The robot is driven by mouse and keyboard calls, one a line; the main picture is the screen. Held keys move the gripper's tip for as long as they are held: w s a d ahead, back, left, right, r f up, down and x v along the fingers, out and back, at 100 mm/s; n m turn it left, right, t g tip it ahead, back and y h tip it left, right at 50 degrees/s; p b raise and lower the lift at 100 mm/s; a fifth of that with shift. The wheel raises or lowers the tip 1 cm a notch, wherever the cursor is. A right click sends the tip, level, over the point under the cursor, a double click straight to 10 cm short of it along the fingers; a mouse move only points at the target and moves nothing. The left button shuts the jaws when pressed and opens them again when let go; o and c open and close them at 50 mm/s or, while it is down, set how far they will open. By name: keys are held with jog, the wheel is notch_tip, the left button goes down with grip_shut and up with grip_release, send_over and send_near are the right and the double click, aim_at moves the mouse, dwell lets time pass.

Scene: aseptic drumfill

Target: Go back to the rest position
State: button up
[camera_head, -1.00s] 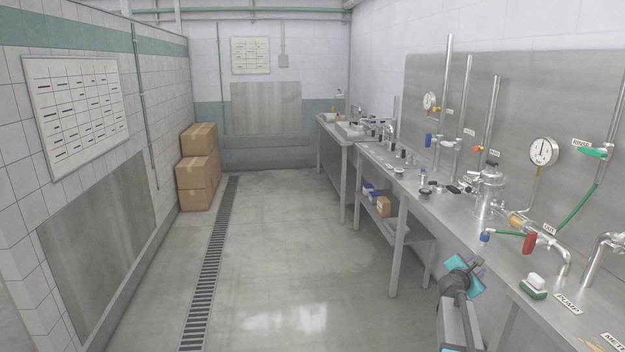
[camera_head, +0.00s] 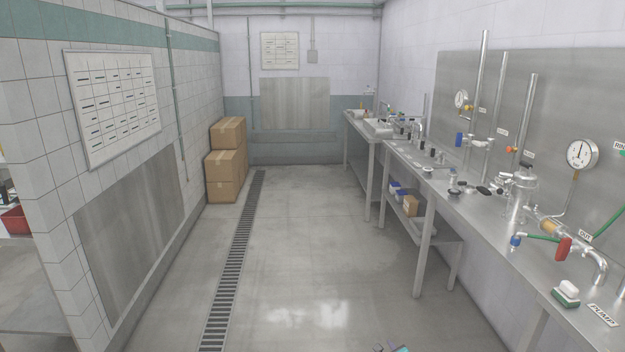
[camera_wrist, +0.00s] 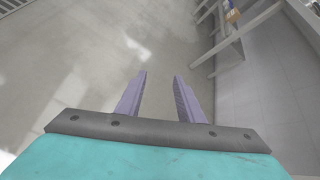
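My gripper (camera_wrist: 159,98) shows in the wrist view with its two purple-grey fingers apart and nothing between them. It points down over the bare concrete floor (camera_wrist: 100,50). In the head view only a small teal and dark piece of it shows at the bottom edge (camera_head: 397,348), left of the steel bench. It touches nothing that I can see.
A steel bench (camera_head: 470,205) with valves, gauges and a green-and-white scrubber (camera_head: 566,294) runs along the right wall. Cardboard boxes (camera_head: 226,160) stand at the left wall. A floor drain (camera_head: 238,260) runs lengthwise. The middle floor (camera_head: 310,240) is clear.

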jog(key=s+a+f+n+g+y, duration=0.1)
jog(key=s+a+f+n+g, duration=0.2)
jog(key=s+a+f+n, duration=0.4)
jog(key=s+a+f+n+g+y, duration=0.2)
jog(key=s+a+f+n, duration=0.15)
jog(key=s, duration=0.55)
jog(key=s+a+f+n+g+y, duration=0.1)
jog(key=s+a+f+n+g, duration=0.25)
jog(key=s+f, duration=0.4)
jog(key=s+d+n+g+h, duration=0.1)
jog(key=s+d+n+g, duration=0.2)
jog(key=s+n, duration=0.5)
jog(key=s+d+r+n+g+h, duration=0.1)
jog(key=s+n+g, duration=0.5)
jog(key=s, duration=1)
jog(key=shift+s+d+n+h, duration=0.4)
jog(key=shift+d+n+h, duration=0.4)
jog(key=shift+d+n, duration=0.45)
